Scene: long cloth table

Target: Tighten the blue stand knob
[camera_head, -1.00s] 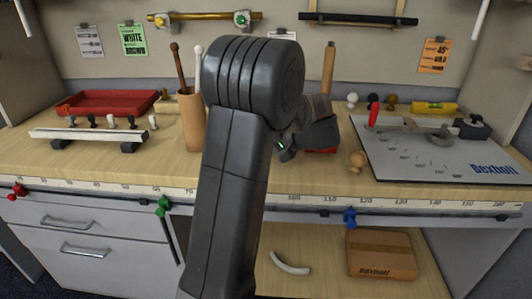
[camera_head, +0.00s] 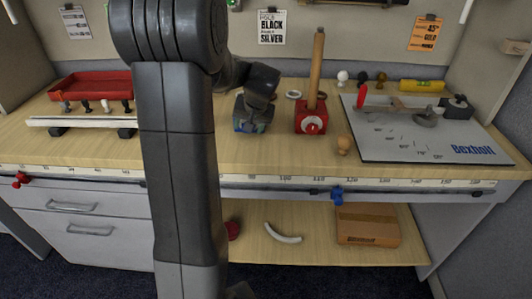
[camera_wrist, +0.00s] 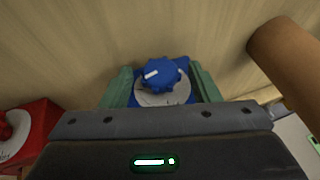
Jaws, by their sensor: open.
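The blue stand knob (camera_wrist: 160,73) has a white pointer mark and sits over a white dial on a blue stand (camera_wrist: 186,68). In the wrist view, the green fingers of my gripper (camera_wrist: 160,69) are open, one on each side of the knob. Clear contact with it does not show. In the head view my gripper (camera_head: 253,108) is low over the blue stand (camera_head: 249,126) and hides most of it. The knob is not distinct there.
A red stand (camera_head: 301,122) with a red knob and upright wooden rod is just right of my gripper; it also shows at left in the wrist view (camera_wrist: 40,118). A wooden cylinder (camera_wrist: 290,60) is close on the other side. A grey board (camera_head: 400,145) lies farther right.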

